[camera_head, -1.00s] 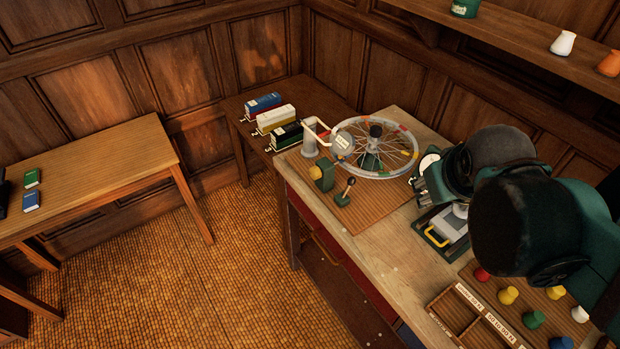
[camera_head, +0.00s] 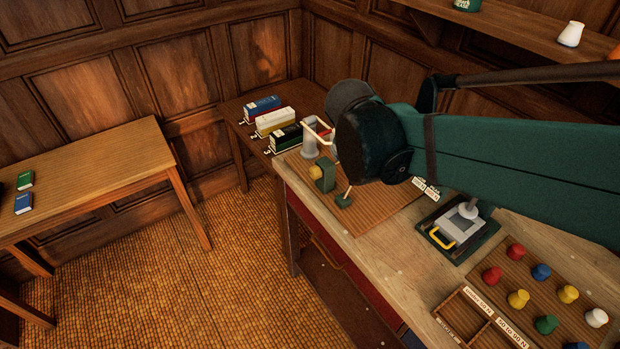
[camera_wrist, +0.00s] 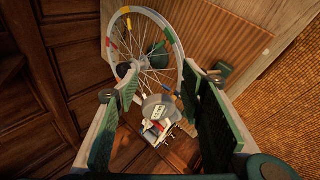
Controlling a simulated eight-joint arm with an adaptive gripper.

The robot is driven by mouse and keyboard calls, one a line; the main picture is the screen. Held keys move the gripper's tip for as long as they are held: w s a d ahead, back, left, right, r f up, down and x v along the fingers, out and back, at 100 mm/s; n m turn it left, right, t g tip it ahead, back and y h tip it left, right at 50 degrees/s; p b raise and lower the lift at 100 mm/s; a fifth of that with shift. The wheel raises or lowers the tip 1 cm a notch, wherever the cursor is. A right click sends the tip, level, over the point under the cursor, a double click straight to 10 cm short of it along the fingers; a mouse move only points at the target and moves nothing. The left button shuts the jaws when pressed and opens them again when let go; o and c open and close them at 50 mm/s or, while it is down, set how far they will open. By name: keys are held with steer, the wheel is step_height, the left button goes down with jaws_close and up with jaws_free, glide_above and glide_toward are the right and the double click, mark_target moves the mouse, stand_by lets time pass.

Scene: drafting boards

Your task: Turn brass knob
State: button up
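The yellow, brass-coloured knob (camera_head: 316,172) sits on the side of a small green block (camera_head: 327,176) on the wooden board (camera_head: 375,212), near the bench's left front corner. In the wrist view I cannot make the knob out. My gripper (camera_wrist: 160,78) is open there, its two green-padded fingers wide apart with nothing between the pads. Beyond the fingers are the spoked wheel (camera_wrist: 178,46) and a round grey labelled part (camera_wrist: 160,112). In the head view my arm hides the gripper and most of the wheel.
A small lever on a green base (camera_head: 344,201) stands right of the knob. A whitish post (camera_head: 309,142) stands behind it. Right of the board are a yellow-handled grey device (camera_head: 457,226) and several coloured knobs (camera_head: 518,298).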

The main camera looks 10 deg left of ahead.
steer(key=w+a+f+n, duration=0.1)
steer(key=a, duration=0.2)
steer(key=w+a+f+n+b, duration=0.1)
steer(key=a, duration=0.2)
steer(key=w+a+f+n+t, duration=0.1)
steer(key=a, duration=0.2)
steer(key=shift+w+a+h+b, duration=0.15)
steer(key=shift+w+h+b, duration=0.15)
steer(key=shift+w, duration=0.05)
steer(key=w+a+f+n+t+b, duration=0.15)
steer(key=a+f+n, duration=0.25)
steer(key=a, duration=0.7)
steer(key=n+t+h, duration=0.3)
steer(key=n+h, duration=0.1)
steer(key=h, duration=0.6)
glide_toward(311, 174)
steer(key=d, duration=0.1)
steer(key=shift+w+d+r, duration=0.15)
steer(key=shift+w, duration=0.3)
steer(key=shift+w+d, duration=0.1)
steer(key=shift+d, duration=0.05)
steer(key=shift+b+x, duration=0.5)
steer(key=shift+x, duration=3.3)
steer(key=c, duration=0.9)
